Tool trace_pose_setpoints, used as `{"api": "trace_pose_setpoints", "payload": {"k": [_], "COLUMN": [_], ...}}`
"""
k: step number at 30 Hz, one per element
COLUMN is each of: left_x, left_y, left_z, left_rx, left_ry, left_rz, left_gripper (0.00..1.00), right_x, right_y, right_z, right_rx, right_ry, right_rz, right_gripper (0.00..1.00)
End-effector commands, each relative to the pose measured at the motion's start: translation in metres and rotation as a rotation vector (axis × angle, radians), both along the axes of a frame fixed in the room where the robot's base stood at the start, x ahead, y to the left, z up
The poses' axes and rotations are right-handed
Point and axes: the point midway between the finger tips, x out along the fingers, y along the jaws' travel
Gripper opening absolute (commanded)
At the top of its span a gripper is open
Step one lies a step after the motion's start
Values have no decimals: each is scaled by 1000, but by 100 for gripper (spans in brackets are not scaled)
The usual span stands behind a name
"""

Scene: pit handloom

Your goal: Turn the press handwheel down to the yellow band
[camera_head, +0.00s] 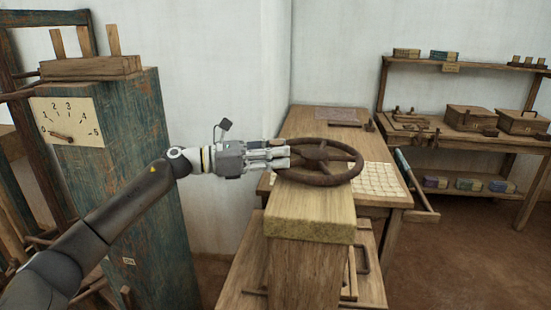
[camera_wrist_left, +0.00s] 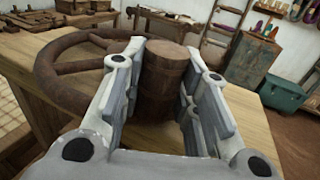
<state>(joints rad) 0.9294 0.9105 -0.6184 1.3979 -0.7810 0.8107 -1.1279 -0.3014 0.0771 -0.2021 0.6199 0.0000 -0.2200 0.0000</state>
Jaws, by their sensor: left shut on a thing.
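The press handwheel (camera_head: 322,176) is a rusty brown spoked wheel lying flat above a wooden beam (camera_head: 310,205). My left gripper (camera_head: 284,157) reaches in from the left to the wheel's left rim. In the left wrist view, the handwheel (camera_wrist_left: 62,68) is to the left, and my left gripper (camera_wrist_left: 165,62) is shut on an upright brown cylindrical handle (camera_wrist_left: 163,75) beside it. In the head view the fingers hide this handle. The beam's front edge is yellowish; I cannot tell whether this is the yellow band. My right gripper is not in view.
A blue-green cabinet (camera_head: 160,220) with a numbered dial (camera_head: 68,122) stands left; its needle is near 0. A table (camera_head: 345,128) with a patterned white sheet (camera_head: 378,180) lies behind the wheel. Shelves (camera_head: 470,140) with boxes stand at the right.

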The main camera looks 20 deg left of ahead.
Motion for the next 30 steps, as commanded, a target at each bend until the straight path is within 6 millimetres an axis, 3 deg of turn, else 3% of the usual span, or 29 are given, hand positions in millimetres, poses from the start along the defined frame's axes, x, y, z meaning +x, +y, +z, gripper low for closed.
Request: {"api": "trace_pose_setpoints", "payload": {"k": [14,15,19,30], "left_x": [2,2,1,-1], "left_y": [3,3,2,3], "left_z": [1,1,1,0], "left_rx": [-1,-1,0,0], "left_ry": [-3,-3,-2,0], "left_rz": [4,4,2,-2], "left_gripper": [0,32,48,51], "right_x": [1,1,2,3], "right_y": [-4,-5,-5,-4], "right_z": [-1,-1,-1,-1], "right_rx": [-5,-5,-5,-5], "right_ry": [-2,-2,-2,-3], "right_rz": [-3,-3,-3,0], "right_gripper": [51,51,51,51]}}
